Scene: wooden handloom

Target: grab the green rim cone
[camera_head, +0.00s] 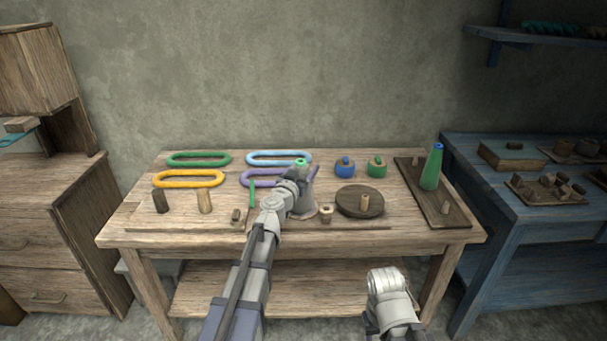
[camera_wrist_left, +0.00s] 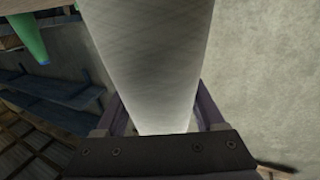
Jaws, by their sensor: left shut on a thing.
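The green rim cone (camera_head: 301,162) is pale grey with a green ring at its top. It stands upright near the middle of the table, and my left arm partly hides it. My left gripper (camera_head: 304,180) is shut on it. In the left wrist view the cone's pale body (camera_wrist_left: 150,60) fills the space between the two fingers (camera_wrist_left: 160,112). I cannot tell whether its base touches the table. My right arm shows at the lower right, in front of the table, but its fingers do not show.
A green cone with a blue top (camera_head: 432,168) stands on a dark board (camera_head: 455,212) at the right. Blue (camera_head: 344,168) and green (camera_head: 377,167) round pieces lie behind a round wooden disc (camera_head: 360,203). Green (camera_head: 198,159), yellow (camera_head: 188,179), light blue and purple loops lie at the back left.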

